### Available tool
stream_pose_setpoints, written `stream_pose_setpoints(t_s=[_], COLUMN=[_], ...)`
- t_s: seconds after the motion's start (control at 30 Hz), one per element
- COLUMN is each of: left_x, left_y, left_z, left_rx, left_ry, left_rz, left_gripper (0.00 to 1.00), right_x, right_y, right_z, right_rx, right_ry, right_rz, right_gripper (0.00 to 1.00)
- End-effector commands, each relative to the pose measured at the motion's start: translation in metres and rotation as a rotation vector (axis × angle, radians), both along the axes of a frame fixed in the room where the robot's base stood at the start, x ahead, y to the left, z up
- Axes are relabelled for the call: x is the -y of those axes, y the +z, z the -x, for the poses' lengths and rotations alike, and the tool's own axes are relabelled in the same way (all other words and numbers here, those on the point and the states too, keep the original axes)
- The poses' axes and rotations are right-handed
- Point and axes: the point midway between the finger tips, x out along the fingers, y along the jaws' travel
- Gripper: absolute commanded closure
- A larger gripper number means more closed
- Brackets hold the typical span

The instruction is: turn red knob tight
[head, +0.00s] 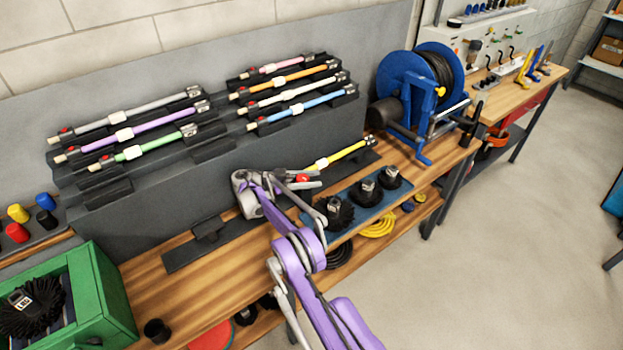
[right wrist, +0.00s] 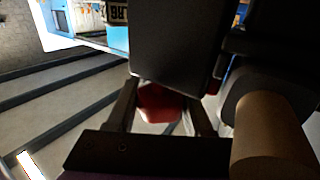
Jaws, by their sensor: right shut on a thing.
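The red knob (head: 303,178) is at the near left end of the yellow rod (head: 340,157), which lies in a low dark holder on the bench. My right gripper (head: 300,180) is at the knob, shut on it. In the right wrist view the red knob (right wrist: 160,103) sits between the two fingers of my right gripper (right wrist: 160,118). Dark blocks cover part of it there, and its turned angle cannot be told. My left gripper is in neither view.
Several coloured rods lie on a stepped dark rack (head: 200,150) behind. A blue tray (head: 355,205) with black brushes is close to the right of my gripper. A blue reel (head: 410,85) stands farther right, and a green box (head: 105,290) stands front left.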

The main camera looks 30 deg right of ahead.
Motion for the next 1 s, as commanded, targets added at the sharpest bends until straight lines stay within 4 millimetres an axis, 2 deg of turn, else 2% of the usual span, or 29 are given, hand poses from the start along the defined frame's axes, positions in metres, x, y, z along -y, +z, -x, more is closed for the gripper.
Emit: stream_pose_setpoints(t_s=[0.1, 0.13, 0.27, 0.3, 0.57, 0.67, 0.77, 1.0], left_x=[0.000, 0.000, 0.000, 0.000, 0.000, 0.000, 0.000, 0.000], left_y=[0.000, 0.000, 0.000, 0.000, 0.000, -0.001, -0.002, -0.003], left_z=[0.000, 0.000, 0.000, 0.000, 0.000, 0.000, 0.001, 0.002], left_rx=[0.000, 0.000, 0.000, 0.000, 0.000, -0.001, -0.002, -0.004], left_ry=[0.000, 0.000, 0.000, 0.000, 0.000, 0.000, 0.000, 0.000], left_rz=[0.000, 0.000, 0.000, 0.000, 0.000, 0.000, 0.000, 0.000], left_gripper=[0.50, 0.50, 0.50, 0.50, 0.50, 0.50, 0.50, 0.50], right_x=[0.000, 0.000, 0.000, 0.000, 0.000, 0.000, 0.000, 0.000], right_y=[0.000, 0.000, 0.000, 0.000, 0.001, 0.007, 0.021, 0.068], right_z=[0.000, 0.000, 0.000, 0.000, 0.000, 0.000, 0.000, 0.000], right_rx=[0.000, 0.000, 0.000, 0.000, 0.000, 0.000, 0.000, 0.000], right_ry=[0.000, 0.000, 0.000, 0.000, 0.000, 0.000, 0.000, 0.000], right_rz=[0.001, 0.001, 0.001, 0.001, 0.001, 0.001, 0.001, 0.001], right_gripper=[1.00, 0.45, 0.21, 0.19, 0.19, 0.19, 0.19, 0.19])
